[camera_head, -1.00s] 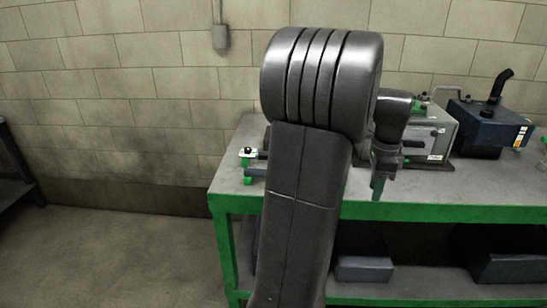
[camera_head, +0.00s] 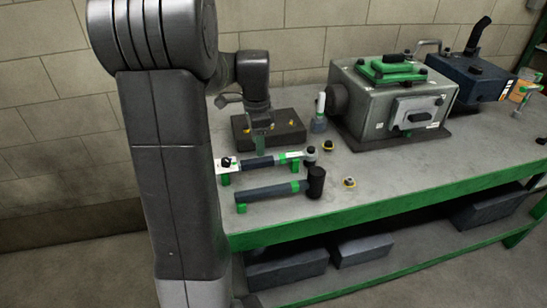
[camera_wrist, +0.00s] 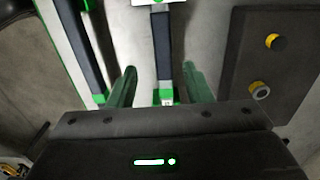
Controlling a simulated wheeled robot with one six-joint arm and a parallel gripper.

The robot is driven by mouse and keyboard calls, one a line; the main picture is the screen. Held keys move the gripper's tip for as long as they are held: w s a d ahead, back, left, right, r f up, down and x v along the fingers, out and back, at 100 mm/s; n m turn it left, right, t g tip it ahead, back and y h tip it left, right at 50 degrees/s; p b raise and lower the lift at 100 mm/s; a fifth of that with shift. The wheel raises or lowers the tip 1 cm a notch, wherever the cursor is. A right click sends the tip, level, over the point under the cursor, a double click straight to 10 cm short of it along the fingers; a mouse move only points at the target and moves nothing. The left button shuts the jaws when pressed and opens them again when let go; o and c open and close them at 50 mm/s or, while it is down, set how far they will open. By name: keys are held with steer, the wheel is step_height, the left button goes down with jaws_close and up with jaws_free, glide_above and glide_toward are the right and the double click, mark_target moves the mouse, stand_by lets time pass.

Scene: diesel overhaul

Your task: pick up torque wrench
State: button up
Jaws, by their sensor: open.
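In the wrist view the wrench (camera_wrist: 162,45) runs between the two green fingers of my gripper (camera_wrist: 160,72). My gripper (camera_head: 262,146) is open and empty, pointing down over the wrench; its exact height above it is hard to tell. The wrench's head end is hidden in the wrist view.
A dark-headed hammer (camera_head: 270,192) lies parallel, just in front; its handle also shows in the wrist view (camera_wrist: 86,45). Behind is a dark slab (camera_head: 290,131) with small yellow parts. A grey machine housing (camera_head: 385,98) and a blue tank (camera_head: 482,78) stand right. The green-edged bench front (camera_head: 400,207) is clear.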

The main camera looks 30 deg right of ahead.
mark_target(256, 160)
steer(key=f, duration=0.2)
steer(key=shift+w+a+f, duration=0.15)
steer(key=shift+w+f, duration=0.2)
steer(key=shift+w, duration=0.05)
steer(key=shift+s+f, duration=0.2)
steer(key=shift+f, duration=0.25)
step_height(256, 160, down, 5)
steer(key=shift+w+a+r, duration=0.1)
jaws_close()
